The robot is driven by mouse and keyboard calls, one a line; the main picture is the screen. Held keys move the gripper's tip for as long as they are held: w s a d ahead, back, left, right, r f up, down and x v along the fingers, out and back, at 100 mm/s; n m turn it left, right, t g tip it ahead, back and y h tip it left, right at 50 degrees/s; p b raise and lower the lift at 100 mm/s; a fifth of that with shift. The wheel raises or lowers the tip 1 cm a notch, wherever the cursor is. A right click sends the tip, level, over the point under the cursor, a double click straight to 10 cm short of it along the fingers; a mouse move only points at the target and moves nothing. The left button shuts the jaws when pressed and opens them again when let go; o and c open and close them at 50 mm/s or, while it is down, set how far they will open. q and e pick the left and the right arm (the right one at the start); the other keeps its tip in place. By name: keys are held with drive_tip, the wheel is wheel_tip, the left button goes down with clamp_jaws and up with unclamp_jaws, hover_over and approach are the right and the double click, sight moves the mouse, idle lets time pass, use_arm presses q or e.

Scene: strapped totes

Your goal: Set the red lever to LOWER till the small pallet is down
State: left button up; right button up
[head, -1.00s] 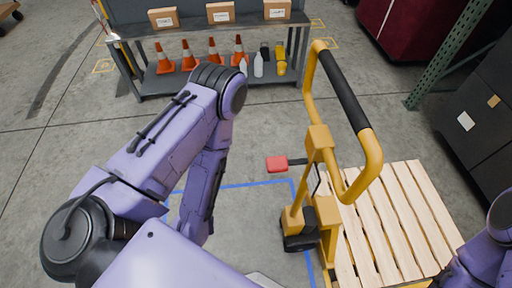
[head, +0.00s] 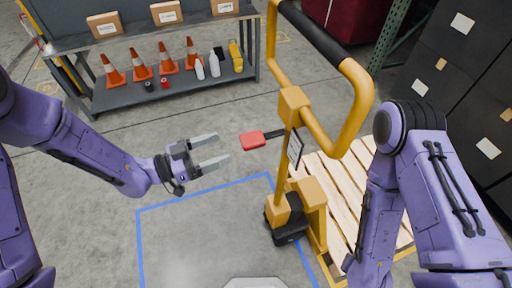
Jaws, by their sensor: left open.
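The red lever (head: 253,140) sticks out to the left from the yellow mast of the pallet truck (head: 291,105) on a dark arm. My left gripper (head: 222,151) is open and empty, its two grey fingers pointing right toward the lever with a small gap between. The wooden pallet (head: 335,178) is right of the mast, partly hidden behind my right arm; its height above the floor is hard to tell. My right arm reaches down at the right, and its gripper is not visible.
A blue outline (head: 205,189) marks bare floor in front. A shelf bench (head: 160,92) with boxes, orange cones and bottles stands at the back left. Dark stacked totes (head: 450,85) stand at the right. The yellow handle (head: 350,110) rises above the lever.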

sight(254, 139)
use_arm(q)
drive_tip(key=d+p, duration=0.1)
drive_tip(key=d, duration=0.2)
drive_tip(key=w+d+r+m+g, duration=0.1)
drive_tip(key=d, duration=0.2)
drive_tip(key=w+d+m+h+p, duration=0.1)
drive_tip(key=d, duration=0.3)
drive_tip(key=shift+r+g+p, duration=0.3)
drive_tip(key=shift+r+g, duration=0.1)
drive_tip(key=shift+w+d+f, duration=0.1)
drive_tip(key=shift+d, duration=0.2)
